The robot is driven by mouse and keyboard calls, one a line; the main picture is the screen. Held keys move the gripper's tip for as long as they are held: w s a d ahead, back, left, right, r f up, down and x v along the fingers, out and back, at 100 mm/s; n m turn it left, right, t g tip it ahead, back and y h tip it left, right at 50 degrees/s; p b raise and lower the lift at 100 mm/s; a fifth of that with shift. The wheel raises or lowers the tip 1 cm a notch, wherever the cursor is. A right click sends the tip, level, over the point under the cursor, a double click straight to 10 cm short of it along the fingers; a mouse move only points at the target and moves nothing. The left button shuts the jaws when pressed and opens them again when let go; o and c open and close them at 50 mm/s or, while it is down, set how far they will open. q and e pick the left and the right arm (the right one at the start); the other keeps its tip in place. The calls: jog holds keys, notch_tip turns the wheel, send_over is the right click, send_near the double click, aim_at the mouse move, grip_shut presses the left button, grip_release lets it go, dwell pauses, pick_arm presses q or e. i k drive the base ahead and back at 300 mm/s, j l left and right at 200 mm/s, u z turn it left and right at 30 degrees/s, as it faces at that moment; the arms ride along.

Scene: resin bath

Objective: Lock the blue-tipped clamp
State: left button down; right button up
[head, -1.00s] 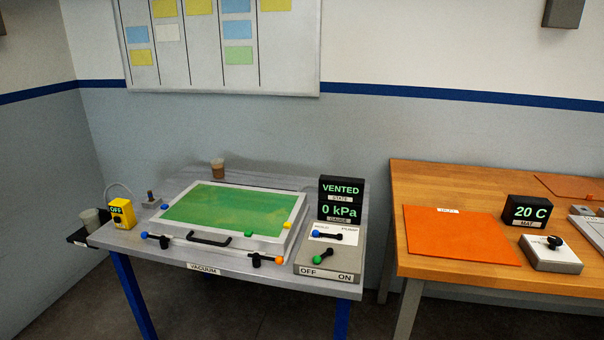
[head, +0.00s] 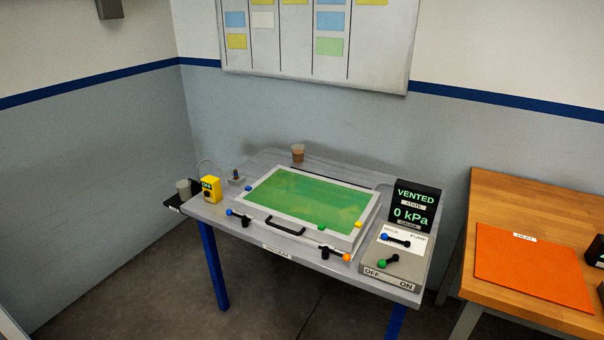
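The blue-tipped clamp (head: 240,216) is at the left front of the vacuum box (head: 350,240) on the grey table. Its short handle points left, with the blue tip at the outer end and a black part at the inner end. I cannot tell from here how its hook sits. An orange-tipped clamp (head: 334,254) is at the right front, its tip pointing right. The box's green-windowed lid (head: 305,200) lies flat, with a black handle (head: 285,226) on its front between the clamps. Neither of my grippers is in view.
A display (head: 414,206) reads VENTED and 0 kPa, behind a lever panel (head: 393,256). A yellow OFF box (head: 211,190) and a cup (head: 184,188) are at the left, another cup (head: 298,153) behind. A wooden table (head: 520,210) with an orange mat (head: 530,268) stands right.

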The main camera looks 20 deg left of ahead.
aim_at(229, 213)
jog(key=i+j+u, duration=0.2)
jog(key=i+j, duration=0.6)
jog(key=i+j+u, duration=0.2)
jog(key=i+j, duration=0.45)
jog(key=i, duration=0.15)
